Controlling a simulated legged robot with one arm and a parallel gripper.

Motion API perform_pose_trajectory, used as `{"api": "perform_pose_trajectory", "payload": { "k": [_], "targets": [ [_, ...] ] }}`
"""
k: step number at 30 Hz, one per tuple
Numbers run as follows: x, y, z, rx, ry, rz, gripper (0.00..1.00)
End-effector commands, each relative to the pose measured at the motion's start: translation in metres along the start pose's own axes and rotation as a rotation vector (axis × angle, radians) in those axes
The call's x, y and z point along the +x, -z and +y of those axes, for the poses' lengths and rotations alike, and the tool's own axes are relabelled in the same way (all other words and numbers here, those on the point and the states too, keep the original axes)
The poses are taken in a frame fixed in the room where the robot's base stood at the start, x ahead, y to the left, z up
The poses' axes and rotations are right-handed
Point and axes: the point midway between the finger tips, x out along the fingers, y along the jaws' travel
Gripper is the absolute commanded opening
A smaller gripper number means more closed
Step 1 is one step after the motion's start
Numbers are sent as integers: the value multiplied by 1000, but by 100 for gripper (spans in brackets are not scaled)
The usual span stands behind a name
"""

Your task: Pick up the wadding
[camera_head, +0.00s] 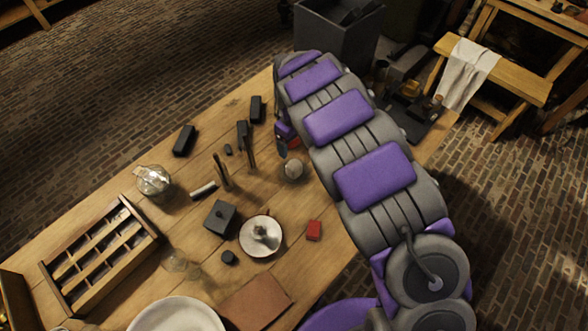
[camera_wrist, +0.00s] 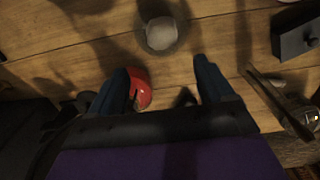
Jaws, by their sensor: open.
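A pale, rounded lump that looks like the wadding (camera_wrist: 161,33) sits on the wooden table at the top middle of the wrist view, seemingly inside a round clear rim. In the head view it appears to be the small pale round thing (camera_head: 293,169) beside my arm. My gripper (camera_wrist: 162,72) is open and empty, its two dark fingers spread. The lump lies just beyond the fingertips, roughly centred between them and not touching. In the head view my gripper is mostly hidden by my arm.
A red object (camera_wrist: 141,90) lies close by the left finger. A dark block (camera_wrist: 298,38) stands at the right.

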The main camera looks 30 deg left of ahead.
Motion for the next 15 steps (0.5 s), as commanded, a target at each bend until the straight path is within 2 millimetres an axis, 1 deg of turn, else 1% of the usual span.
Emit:
{"api": "perform_pose_trajectory", "payload": {
  "k": [1, 7, 9, 15],
  "targets": [
    [13, -1, -1, 0, 2, -4, 81],
    [50, -1, 0, 1, 0, -1, 81],
    [58, -1, 0, 1, 0, -2, 81],
    [68, -4, -1, 2, 1, -2, 81]
  ]
}}
